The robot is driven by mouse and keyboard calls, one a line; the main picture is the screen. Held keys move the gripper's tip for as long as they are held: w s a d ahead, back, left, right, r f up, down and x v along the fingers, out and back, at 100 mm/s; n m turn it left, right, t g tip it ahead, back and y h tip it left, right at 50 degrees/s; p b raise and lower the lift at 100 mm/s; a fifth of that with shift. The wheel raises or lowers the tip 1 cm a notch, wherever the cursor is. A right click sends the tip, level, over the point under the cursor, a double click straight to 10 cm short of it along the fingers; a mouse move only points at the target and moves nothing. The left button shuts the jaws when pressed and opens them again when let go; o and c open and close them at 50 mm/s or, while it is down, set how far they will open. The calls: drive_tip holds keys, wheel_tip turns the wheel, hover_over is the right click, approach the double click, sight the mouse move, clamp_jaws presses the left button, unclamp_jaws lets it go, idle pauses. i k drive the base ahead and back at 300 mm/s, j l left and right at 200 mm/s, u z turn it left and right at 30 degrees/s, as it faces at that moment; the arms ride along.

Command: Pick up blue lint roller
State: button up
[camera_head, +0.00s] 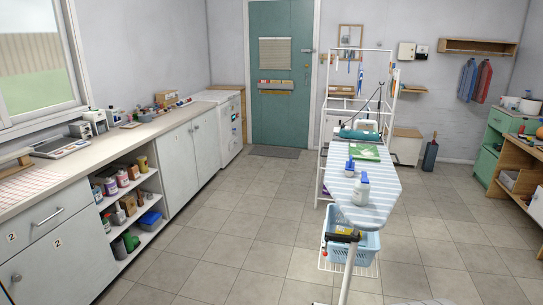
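I cannot pick out the blue lint roller with certainty. A small blue object (350,165) stands on the striped ironing board (372,214), but it is too small to name. Beside it, nearer to me, is a white bottle with a blue top (362,189). A narrow blue item (360,79) hangs by the white rack behind the board; I cannot tell what it is. My gripper is not in view.
A blue basket (352,248) sits below the board. A long counter (107,150) with open shelves runs along the left wall. A green cabinet (493,150) and wooden bench stand at right. The tiled floor (235,240) between counter and board is clear.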

sight(350, 165)
drive_tip(key=i+u, duration=0.5)
drive_tip(key=i, duration=1.05)
drive_tip(key=i+z, duration=0.8)
drive_tip(key=i+j+z, duration=0.15)
drive_tip(key=z, duration=0.25)
drive_tip(key=i+z, duration=0.35)
drive_tip(key=i+j+z, duration=0.1)
drive_tip(key=z, duration=0.3)
drive_tip(key=i+j+z, duration=0.35)
drive_tip(key=l, duration=0.1)
